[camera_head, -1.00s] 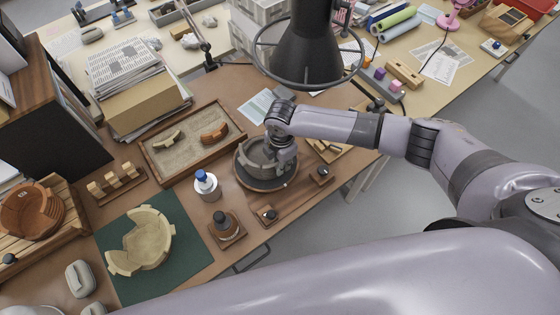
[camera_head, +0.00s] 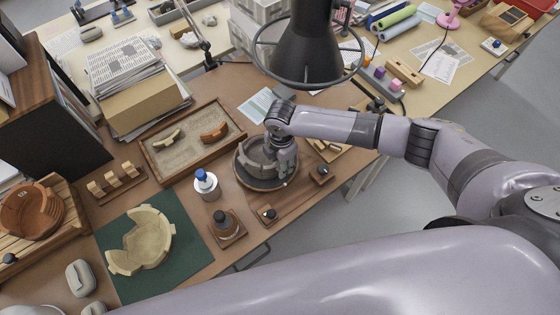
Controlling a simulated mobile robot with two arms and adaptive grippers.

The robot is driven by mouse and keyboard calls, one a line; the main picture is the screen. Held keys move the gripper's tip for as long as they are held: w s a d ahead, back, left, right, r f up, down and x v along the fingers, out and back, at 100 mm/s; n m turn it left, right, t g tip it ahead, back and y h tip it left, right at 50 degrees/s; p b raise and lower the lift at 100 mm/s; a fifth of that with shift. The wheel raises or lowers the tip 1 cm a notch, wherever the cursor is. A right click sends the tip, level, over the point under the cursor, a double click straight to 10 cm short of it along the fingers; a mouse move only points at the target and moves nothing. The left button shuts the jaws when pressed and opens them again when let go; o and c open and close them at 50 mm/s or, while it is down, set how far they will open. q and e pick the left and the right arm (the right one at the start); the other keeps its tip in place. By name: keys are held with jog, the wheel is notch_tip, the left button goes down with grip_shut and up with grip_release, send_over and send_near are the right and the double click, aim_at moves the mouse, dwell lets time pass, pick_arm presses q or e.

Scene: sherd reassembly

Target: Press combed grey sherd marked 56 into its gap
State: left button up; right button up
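A grey broken bowl (camera_head: 254,158) stands on a dark round turntable (camera_head: 247,181) near the table's right front edge. My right gripper (camera_head: 287,172) points down at the bowl's right side, over or against its wall. The gripper covers that part of the rim. I cannot make out the combed sherd marked 56 or its gap separately, nor whether the fingers hold anything. My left gripper is not in view.
A sand tray (camera_head: 206,150) holds two sherds left of the turntable. A cream bowl (camera_head: 148,240) sits on a green mat (camera_head: 185,255). A ring lamp (camera_head: 256,58) hangs above.

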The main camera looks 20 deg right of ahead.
jog(key=shift+o, duration=0.2)
jog(key=shift+r, duration=0.1)
notch_tip(320, 180, up, 12)
jog(key=shift+s, duration=0.25)
dwell(0.6)
